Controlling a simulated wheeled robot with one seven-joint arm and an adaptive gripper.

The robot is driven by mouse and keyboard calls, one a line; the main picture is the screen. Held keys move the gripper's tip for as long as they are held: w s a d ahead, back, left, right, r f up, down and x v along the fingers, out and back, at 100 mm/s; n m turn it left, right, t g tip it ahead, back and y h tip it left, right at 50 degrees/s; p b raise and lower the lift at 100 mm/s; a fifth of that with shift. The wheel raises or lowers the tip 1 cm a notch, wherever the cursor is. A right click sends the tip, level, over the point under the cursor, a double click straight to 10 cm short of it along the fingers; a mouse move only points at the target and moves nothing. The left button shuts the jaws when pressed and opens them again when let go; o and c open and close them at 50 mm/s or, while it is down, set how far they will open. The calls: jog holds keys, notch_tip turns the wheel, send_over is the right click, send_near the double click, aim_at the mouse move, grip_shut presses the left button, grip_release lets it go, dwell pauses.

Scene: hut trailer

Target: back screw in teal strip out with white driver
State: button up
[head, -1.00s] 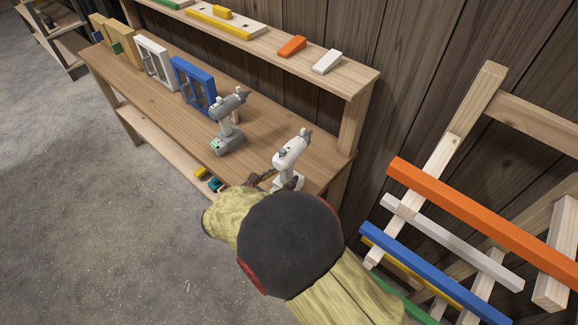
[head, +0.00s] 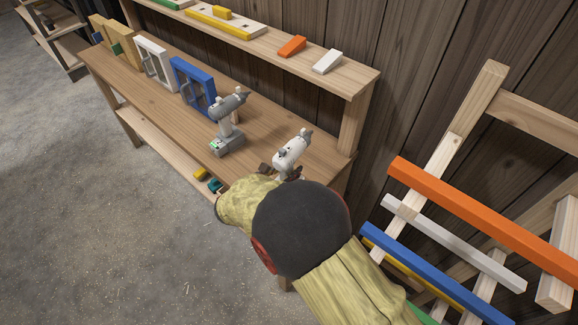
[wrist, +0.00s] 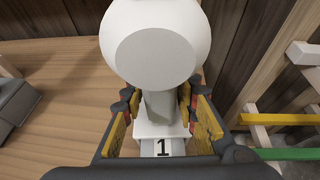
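The white driver (head: 291,152) stands upright near the right end of the workbench. In the wrist view its white rounded body (wrist: 155,45) fills the top middle, with the grey handle below it and a base marked "1" (wrist: 163,147). My gripper (wrist: 158,108) has one finger on each side of the handle, with gaps showing between the pads and the handle. In the head view my gripper (head: 280,172) is at the driver's lower part and mostly hidden by my arm. A small teal piece (head: 215,185) shows low at the bench's front; I cannot tell whether it is the teal strip.
A grey driver (head: 228,125) stands left of the white one on the workbench (head: 165,105). Blue (head: 193,85) and white frames stand farther left. A raised shelf (head: 270,45) runs along the back. A rack with coloured bars (head: 480,215) is at the right.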

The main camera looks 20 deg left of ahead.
jog(key=c, duration=0.6)
grip_shut()
jog(key=shift+a+r, duration=0.1)
jog(key=shift+r, duration=0.1)
